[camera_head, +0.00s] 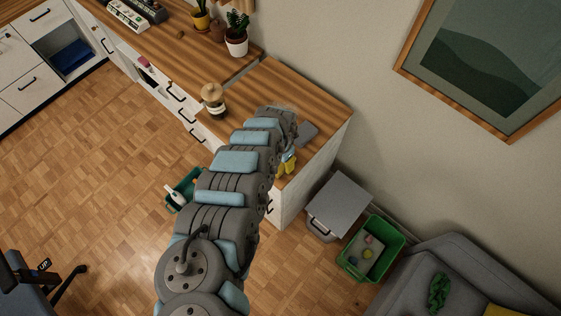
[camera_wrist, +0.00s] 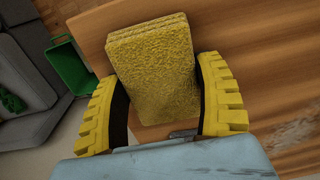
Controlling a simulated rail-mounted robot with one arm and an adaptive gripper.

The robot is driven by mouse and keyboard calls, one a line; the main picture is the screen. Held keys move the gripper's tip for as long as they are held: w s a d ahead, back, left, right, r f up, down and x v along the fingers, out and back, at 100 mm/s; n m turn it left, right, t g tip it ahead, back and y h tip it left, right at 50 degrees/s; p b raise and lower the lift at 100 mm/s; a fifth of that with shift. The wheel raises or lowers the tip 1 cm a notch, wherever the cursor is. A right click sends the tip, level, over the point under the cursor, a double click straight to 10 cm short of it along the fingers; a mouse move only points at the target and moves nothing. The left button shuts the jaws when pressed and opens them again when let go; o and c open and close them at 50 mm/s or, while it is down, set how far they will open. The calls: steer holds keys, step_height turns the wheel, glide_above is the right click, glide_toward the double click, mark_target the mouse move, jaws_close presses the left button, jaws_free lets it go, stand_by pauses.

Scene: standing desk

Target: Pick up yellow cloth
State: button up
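The yellow cloth (camera_wrist: 152,60) is a thick folded block with a rough surface, over the wooden desktop in the wrist view. My gripper (camera_wrist: 160,72) has its two yellow ridged fingers spread wide, one on each side of the cloth's near part. The cloth's far end reaches beyond the fingertips. I cannot tell whether the fingers touch its sides. In the head view, my gripper (camera_head: 287,163) shows as a little yellow near the desk's right end, mostly behind my arm. I cannot make out the cloth there.
The wooden desk (camera_head: 325,105) holds a beige figure-like object (camera_head: 213,99), a grey flat item (camera_head: 306,133) and potted plants (camera_head: 236,42). A grey cabinet (camera_head: 340,200), a green bin (camera_head: 384,232) and a grey sofa (camera_head: 470,265) stand to the right. Open floor lies left.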

steer(key=shift+r, duration=0.1)
step_height(320, 180, up, 9)
steer(key=shift+w+r, duration=0.15)
steer(key=shift+r, duration=0.3)
stand_by(0.5)
